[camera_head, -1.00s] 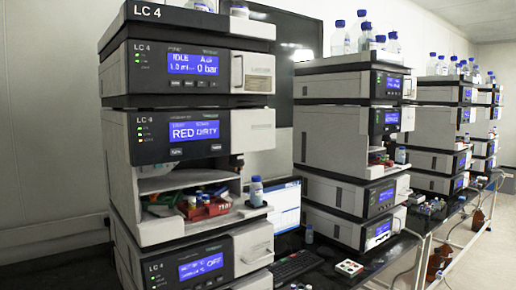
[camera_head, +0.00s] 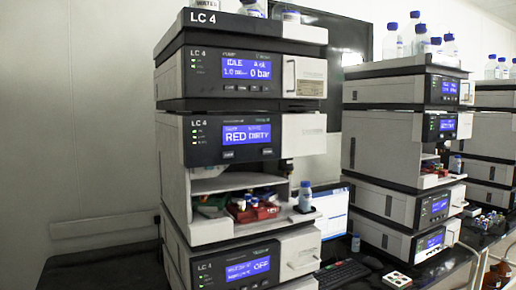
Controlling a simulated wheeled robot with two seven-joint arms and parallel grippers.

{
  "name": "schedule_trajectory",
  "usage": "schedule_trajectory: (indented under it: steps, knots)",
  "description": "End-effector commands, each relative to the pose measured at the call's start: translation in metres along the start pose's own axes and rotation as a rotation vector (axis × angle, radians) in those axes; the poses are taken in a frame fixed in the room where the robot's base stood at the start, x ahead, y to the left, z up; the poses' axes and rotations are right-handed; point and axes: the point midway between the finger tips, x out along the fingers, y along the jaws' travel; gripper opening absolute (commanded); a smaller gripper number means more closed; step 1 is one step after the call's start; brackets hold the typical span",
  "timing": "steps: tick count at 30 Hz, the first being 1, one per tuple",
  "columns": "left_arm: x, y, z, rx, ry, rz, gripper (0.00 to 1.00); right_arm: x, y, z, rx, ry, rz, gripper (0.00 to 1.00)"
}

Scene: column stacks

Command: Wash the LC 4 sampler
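The LC 4 stack stands in the middle of the head view. Two small buttons sit below that screen. The sampler's compartment is open and holds a red tray (camera_head: 262,213) with small vials. A blue-capped bottle (camera_head: 305,196) stands on the ledge at the compartment's right. The pump module (camera_head: 205,78) above reads IDLE and 0 bar. Neither of my grippers is in view.
More instrument stacks (camera_head: 385,92) stand to the right, with bottles on top. A monitor (camera_head: 334,211), a keyboard (camera_head: 340,274) and a small block with coloured spots (camera_head: 397,280) are on the dark bench.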

Motion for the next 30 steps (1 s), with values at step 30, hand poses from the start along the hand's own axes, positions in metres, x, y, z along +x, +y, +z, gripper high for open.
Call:
schedule_trajectory:
  steps: [30]
  knots:
    - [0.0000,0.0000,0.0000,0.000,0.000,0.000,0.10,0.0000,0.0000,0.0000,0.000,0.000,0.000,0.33]
